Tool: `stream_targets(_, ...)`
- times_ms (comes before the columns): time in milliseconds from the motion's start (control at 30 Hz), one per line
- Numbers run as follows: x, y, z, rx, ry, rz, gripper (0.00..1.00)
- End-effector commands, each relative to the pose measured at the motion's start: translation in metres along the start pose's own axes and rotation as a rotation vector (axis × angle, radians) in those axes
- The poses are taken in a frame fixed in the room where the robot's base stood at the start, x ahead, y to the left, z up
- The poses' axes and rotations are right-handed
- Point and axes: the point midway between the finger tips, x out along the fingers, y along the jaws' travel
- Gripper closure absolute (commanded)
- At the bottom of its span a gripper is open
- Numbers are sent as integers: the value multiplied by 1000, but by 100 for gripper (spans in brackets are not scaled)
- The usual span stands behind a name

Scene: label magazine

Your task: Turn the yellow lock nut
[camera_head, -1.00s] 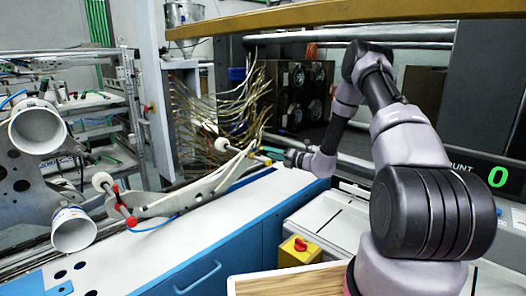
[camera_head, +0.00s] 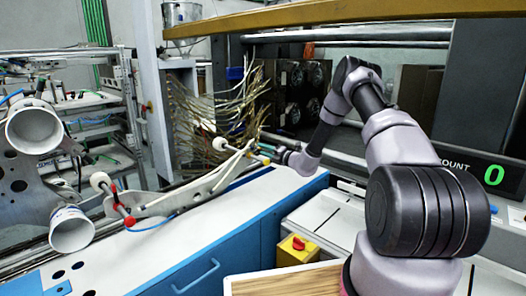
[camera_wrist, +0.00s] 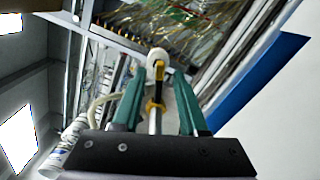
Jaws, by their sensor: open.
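The yellow lock nut (camera_head: 265,160) sits on a thin rod that ends in a white round knob (camera_head: 220,144), beside the curved pale metal arm. In the wrist view the yellow nut (camera_wrist: 153,105) lies between the two green fingers of my gripper (camera_wrist: 158,76), with the white knob (camera_wrist: 158,57) beyond it. The fingers are apart, one on each side of the rod. I cannot tell whether either finger touches the nut. In the head view my gripper (camera_head: 277,153) is small and close to the nut, and its fingers are hard to make out.
The curved metal arm (camera_head: 185,197) runs above the white-topped blue cabinet (camera_head: 205,270). Another rod with red collars (camera_head: 125,210) stands left. Bundled cables (camera_head: 240,105) hang behind. A yellow box with a red switch (camera_head: 297,249) sits in front. A yellow beam (camera_head: 330,17) crosses overhead.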

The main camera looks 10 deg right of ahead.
Motion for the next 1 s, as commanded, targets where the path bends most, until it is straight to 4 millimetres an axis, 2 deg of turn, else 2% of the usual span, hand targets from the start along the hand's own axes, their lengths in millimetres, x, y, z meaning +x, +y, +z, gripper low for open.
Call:
stream_targets(100,7,0,0,0,-1,0,57)
stream_targets(367,8,0,0,0,-1,-1,57)
stream_targets(400,8,0,0,0,-1,-1,65)
stream_targets(500,8,0,0,0,-1,-1,100)
stream_targets(1000,8,0,0,0,0,0,100)
